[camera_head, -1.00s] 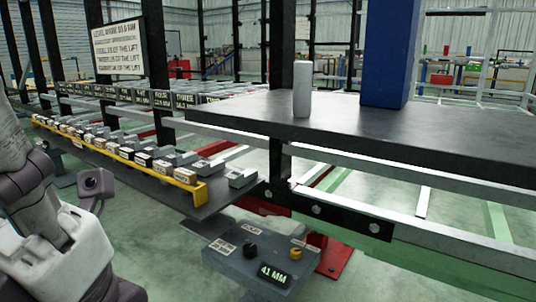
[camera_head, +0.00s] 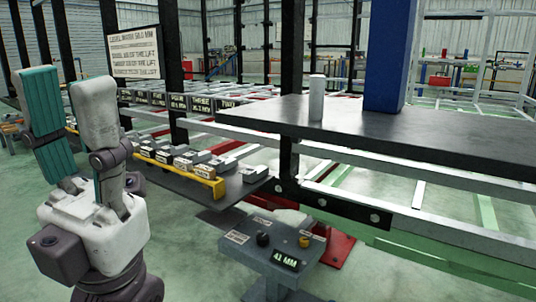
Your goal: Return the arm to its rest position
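My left gripper (camera_head: 72,112) stands upright at the left of the head view, with its fingers pointing up. Its two fingers, with teal pads, are apart and nothing shows between them. It is in front of the left part of the shelf of blocks and hides some of it. My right gripper is not in view.
A shelf with a yellow rail (camera_head: 190,174) holds several grey and tan blocks. A control box (camera_head: 272,250) reads 41 MM. A dark tabletop (camera_head: 440,135) carries a pale cylinder (camera_head: 316,98) and a blue column (camera_head: 388,55). A sign (camera_head: 134,52) hangs behind.

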